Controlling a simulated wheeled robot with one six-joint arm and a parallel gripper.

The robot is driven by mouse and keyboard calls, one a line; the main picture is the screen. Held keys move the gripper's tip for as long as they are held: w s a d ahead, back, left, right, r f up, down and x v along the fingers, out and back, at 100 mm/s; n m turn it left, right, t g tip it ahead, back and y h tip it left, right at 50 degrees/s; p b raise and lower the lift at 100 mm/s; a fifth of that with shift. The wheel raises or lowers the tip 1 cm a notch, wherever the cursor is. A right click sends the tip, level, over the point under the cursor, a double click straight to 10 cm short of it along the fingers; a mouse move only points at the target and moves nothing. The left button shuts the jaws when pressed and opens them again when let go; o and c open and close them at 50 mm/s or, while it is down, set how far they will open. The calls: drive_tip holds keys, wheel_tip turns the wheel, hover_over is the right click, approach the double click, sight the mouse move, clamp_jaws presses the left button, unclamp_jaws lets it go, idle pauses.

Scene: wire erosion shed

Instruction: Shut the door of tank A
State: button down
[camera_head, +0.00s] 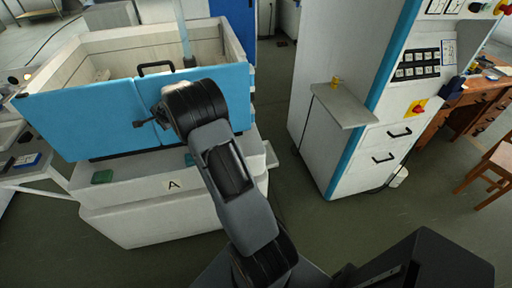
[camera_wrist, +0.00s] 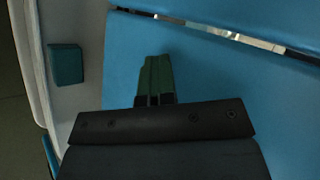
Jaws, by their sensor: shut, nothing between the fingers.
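Tank A (camera_head: 175,185) is a pale, open-topped box on a white base marked "A", at the left of the head view. Its front has blue panels, a left one (camera_head: 85,118) and a right one (camera_head: 240,95), with a seam between them. A black handle (camera_head: 155,66) stands at the top edge. In the wrist view a blue panel (camera_wrist: 230,95) fills much of the picture, with a narrow bright gap along its upper right. My gripper (camera_wrist: 155,75) is shut and empty, its fingers over the blue; contact cannot be told. In the head view my arm hides the fingers and part of the front.
A green block (camera_head: 103,177) lies on the tank's front ledge. A teal block (camera_wrist: 66,64) sits on the pale ledge in the wrist view. A white cabinet (camera_head: 345,150) with a grey shelf (camera_head: 342,105) stands to the right. Floor between tank and cabinet is clear.

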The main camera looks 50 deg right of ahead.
drive_tip(key=shift+w+d+r, duration=0.2)
drive_tip(key=shift+d+r, duration=0.1)
drive_tip(key=shift+r, duration=0.1)
drive_tip(key=s+a+r, duration=0.6)
drive_tip(key=s+a, duration=0.1)
drive_tip(key=s, duration=0.3)
drive_tip(key=s+a+f+n+g+y, duration=0.25)
drive_tip(key=s+a+n+g, duration=0.2)
drive_tip(key=s+n, duration=0.45)
drive_tip(key=s+a+r+n+h, duration=0.1)
drive_tip(key=s+r+n, duration=0.2)
drive_tip(key=s, duration=0.6)
drive_tip(key=s+a+r+n+h, duration=0.1)
drive_tip(key=s+r+n, duration=0.3)
drive_tip(key=s, duration=0.6)
drive_tip(key=shift+a+n+p, duration=0.35)
drive_tip(key=shift+a+n, duration=0.2)
drive_tip(key=shift+n, duration=0.55)
